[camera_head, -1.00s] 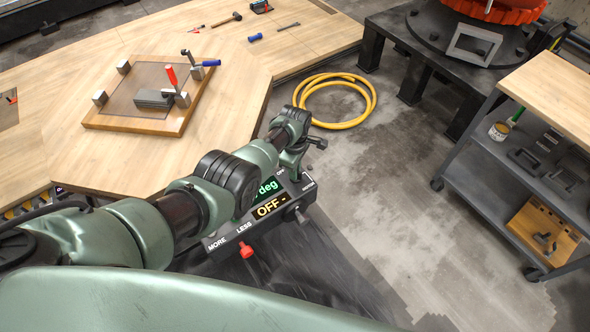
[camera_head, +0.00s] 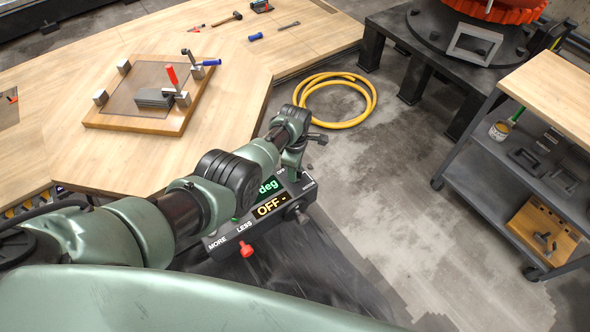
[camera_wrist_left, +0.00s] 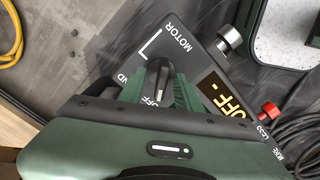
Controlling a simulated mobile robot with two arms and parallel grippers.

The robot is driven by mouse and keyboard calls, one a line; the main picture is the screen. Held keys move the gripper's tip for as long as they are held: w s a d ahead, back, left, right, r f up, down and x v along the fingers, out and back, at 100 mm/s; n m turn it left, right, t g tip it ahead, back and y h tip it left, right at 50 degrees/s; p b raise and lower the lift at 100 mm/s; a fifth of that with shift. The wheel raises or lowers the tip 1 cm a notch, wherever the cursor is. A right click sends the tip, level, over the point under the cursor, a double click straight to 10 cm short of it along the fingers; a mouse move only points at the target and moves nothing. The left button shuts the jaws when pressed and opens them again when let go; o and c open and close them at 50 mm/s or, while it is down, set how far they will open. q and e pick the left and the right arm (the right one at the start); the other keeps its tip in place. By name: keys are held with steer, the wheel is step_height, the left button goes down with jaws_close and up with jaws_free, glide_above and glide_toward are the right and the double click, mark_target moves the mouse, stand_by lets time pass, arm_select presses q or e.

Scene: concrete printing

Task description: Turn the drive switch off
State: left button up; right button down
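The dark control box (camera_head: 262,215) stands below the bench corner. Its amber display (camera_head: 270,206) reads "OFF -", with a green "deg" readout above it, partly hidden by my arm. The drive switch (camera_wrist_left: 158,74) shows in the left wrist view as a dark knob beside the "OFF" and "MOTOR" lettering. My left gripper (camera_head: 296,156) is over the top end of the box, at the switch. In the wrist view its green fingers (camera_wrist_left: 157,92) lie on either side of the knob. Whether they grip it is unclear. My right gripper is not in view.
A red knob (camera_head: 247,250) and a grey knob (camera_head: 299,215) stick out from the box. A wooden bench (camera_head: 90,165) with a clamped board is behind. A yellow hose (camera_head: 372,98) lies on the floor. A cart (camera_head: 480,190) stands right, with open floor between.

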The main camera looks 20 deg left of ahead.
arm_select(q)
step_height(320, 180, up, 7)
steer(key=p, duration=0.3)
steer(key=shift+f, duration=0.2)
steer(key=shift+r, duration=0.55)
steer(key=shift+s, duration=0.1)
